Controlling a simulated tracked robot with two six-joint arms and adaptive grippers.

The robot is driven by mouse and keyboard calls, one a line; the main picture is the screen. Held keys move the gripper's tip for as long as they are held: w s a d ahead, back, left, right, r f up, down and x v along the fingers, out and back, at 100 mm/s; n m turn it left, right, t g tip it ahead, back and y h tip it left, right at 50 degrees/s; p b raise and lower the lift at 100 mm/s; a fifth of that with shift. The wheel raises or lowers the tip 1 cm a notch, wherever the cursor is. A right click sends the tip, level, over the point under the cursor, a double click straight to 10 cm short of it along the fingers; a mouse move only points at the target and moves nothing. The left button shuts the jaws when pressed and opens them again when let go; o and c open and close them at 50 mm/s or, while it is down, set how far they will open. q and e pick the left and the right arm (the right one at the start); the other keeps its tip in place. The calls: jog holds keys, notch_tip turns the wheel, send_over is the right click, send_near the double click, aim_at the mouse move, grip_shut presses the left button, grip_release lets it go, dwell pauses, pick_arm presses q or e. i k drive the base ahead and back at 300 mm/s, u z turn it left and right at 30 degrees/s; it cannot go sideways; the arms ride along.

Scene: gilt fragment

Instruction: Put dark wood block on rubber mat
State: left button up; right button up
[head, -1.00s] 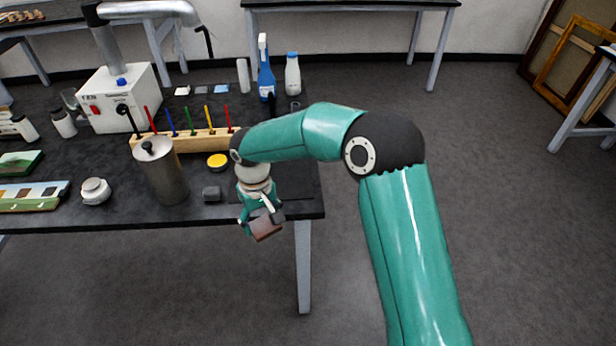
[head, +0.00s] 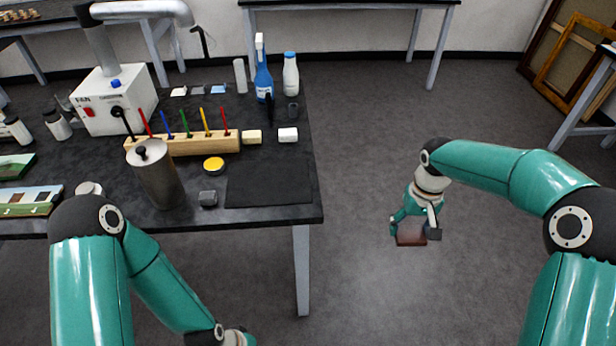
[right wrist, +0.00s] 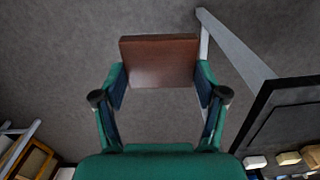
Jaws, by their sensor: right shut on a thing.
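The dark wood block (head: 411,239) is a reddish-brown block held in my right gripper (head: 415,230), out over the open floor to the right of the table. In the right wrist view the block (right wrist: 160,60) sits between the two fingertips of the gripper (right wrist: 160,88). The rubber mat (head: 268,190) is a flat black rectangle at the table's front right corner, with nothing on it. My left gripper (head: 238,338) is only partly in the head view at the bottom edge; its fingers are cut off.
The dark table (head: 290,215) carries a grey cube (head: 208,198) left of the mat, a yellow-lidded tin (head: 214,164), a metal canister (head: 158,175) and a wooden rack (head: 185,143). A white block (head: 288,135) and spray bottle (head: 264,75) stand behind.

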aim_at(268, 182)
jog(key=z, duration=0.35)
jog(key=k, duration=1.15)
jog(key=u, duration=0.5)
jog(key=i, duration=1)
jog(key=u, duration=0.6)
jog(key=i, duration=0.7)
jog(key=z, duration=0.05)
